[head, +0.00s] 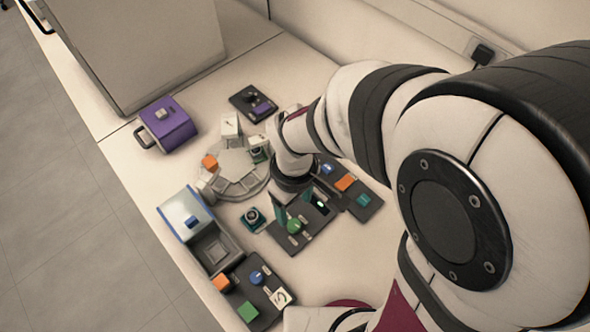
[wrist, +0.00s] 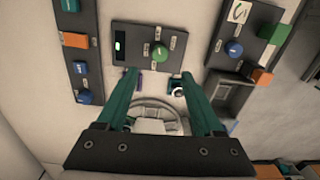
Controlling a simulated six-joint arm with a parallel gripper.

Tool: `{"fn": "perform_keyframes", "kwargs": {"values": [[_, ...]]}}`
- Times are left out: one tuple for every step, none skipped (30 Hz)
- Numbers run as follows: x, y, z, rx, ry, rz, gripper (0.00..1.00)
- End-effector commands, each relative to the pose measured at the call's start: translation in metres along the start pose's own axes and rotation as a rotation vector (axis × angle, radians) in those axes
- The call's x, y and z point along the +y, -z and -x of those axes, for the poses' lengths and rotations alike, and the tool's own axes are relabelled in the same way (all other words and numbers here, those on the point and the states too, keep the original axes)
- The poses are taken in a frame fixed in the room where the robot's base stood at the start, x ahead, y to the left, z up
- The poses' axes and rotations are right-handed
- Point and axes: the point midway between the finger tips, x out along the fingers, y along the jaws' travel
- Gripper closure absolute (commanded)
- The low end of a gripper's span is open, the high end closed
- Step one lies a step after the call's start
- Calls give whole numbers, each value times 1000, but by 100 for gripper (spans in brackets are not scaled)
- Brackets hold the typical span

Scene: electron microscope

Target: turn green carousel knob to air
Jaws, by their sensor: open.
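The green knob (head: 294,226) is round and sits on a dark panel (head: 318,222) with small pale labels around it. In the wrist view the green knob (wrist: 159,50) stands on the panel (wrist: 134,61), just beyond my fingertips, and the labels are too small to read. A lit white display (wrist: 120,41) is at the panel's left. My gripper (wrist: 160,76) is open with two teal fingers, empty between the tips and apart from the knob. In the head view my gripper (head: 292,203) is close to the knob, partly hidden by my wrist.
The round carousel plate (head: 247,188) with pale blocks lies left of my wrist. A small teal dial unit (head: 253,218) sits beside the panel. Other panels with blue knobs flank it (wrist: 233,48) (wrist: 85,97). A purple box (head: 168,125) and an open blue-grey box (head: 185,213) stand left.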

Motion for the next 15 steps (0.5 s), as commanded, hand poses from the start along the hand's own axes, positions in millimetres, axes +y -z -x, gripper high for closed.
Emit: {"fn": "perform_keyframes", "kwargs": {"values": [[1, 1, 15, 8, -4, 0, 31], [1, 1, 23, 7, -3, 0, 31], [1, 1, 33, 7, -4, 0, 31], [0, 1, 39, 6, -2, 0, 31], [0, 1, 44, 5, -2, 0, 31], [0, 1, 50, 3, -2, 0, 31], [0, 1, 54, 3, -2, 0, 31], [0, 0, 57, 2, -1, 0, 31], [0, 0, 60, 1, 0, 0, 31], [0, 0, 61, 0, 0, 0, 31], [0, 0, 62, -1, 0, 0, 31], [0, 0, 63, -1, 0, 0, 31], [0, 0, 63, -1, 0, 0, 31], [0, 0, 63, -1, 0, 0, 31], [0, 0, 63, -1, 0, 0, 31]]}}
